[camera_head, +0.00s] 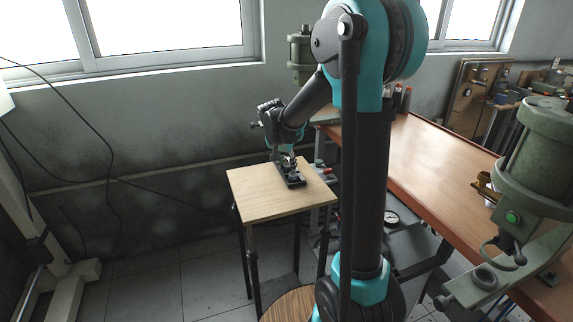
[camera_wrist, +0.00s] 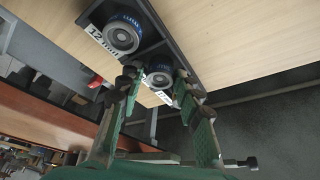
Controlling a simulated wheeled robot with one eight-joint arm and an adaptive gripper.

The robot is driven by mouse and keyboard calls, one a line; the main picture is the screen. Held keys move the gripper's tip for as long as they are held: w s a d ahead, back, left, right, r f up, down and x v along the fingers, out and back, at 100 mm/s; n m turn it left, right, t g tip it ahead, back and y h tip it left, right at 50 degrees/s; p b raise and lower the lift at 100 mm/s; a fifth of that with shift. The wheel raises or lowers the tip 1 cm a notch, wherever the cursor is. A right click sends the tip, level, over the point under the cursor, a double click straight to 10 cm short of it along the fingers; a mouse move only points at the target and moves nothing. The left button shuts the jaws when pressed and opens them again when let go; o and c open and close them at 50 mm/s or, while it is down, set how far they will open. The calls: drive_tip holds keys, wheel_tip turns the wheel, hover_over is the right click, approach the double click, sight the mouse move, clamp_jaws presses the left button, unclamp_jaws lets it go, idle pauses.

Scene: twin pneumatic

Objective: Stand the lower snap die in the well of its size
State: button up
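The black die holder (camera_wrist: 181,52) shows in the wrist view with two round dies in it and white size labels on its side. The larger die (camera_wrist: 122,36), dark with a blue band and a grey ring, sits by a label that seems to read 12 mm. The smaller die (camera_wrist: 159,75) is at the neighbouring place, and its label is partly hidden. My gripper (camera_wrist: 157,80) has its fingertips on either side of the smaller die. I cannot tell whether they touch it. In the head view, my gripper (camera_head: 289,159) is over the holder (camera_head: 291,174), where details are too small.
The holder stands on a small wooden table (camera_head: 262,195), whose front and left top is clear. A grey wall (camera_head: 150,130) is behind the table.

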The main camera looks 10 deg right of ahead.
drive_tip(key=v, duration=1.2)
